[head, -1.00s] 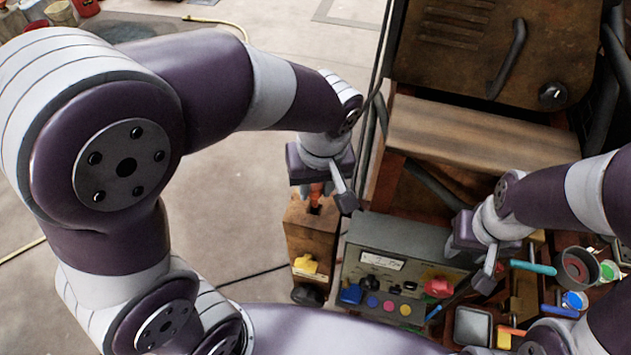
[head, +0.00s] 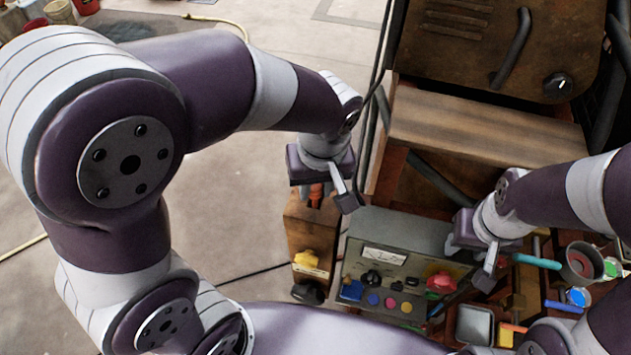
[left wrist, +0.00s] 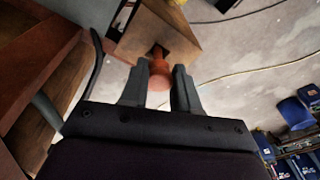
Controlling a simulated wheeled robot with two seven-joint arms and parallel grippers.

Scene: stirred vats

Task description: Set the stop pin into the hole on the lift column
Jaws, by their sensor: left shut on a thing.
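My left gripper (head: 325,190) is shut on the orange-red stop pin (left wrist: 159,76), directly over the brown lift column (head: 310,228). In the left wrist view the pin's rounded head sits between the two grey fingers (left wrist: 160,88). The pin's far end points at a dark hole (left wrist: 159,50) in the column's top (left wrist: 180,36). I cannot tell whether the tip is inside the hole or just above it. In the head view only a little of the pin (head: 316,192) shows below the gripper. My right gripper (head: 484,262) hangs by the control box, its finger gap unclear.
A grey control box (head: 400,235) with coloured buttons stands right of the column. A yellow part (head: 306,258) is on the column's front. Tools, cups and a small tray (head: 474,325) crowd the right. A brown machine (head: 480,120) stands behind. Concrete floor is open at left.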

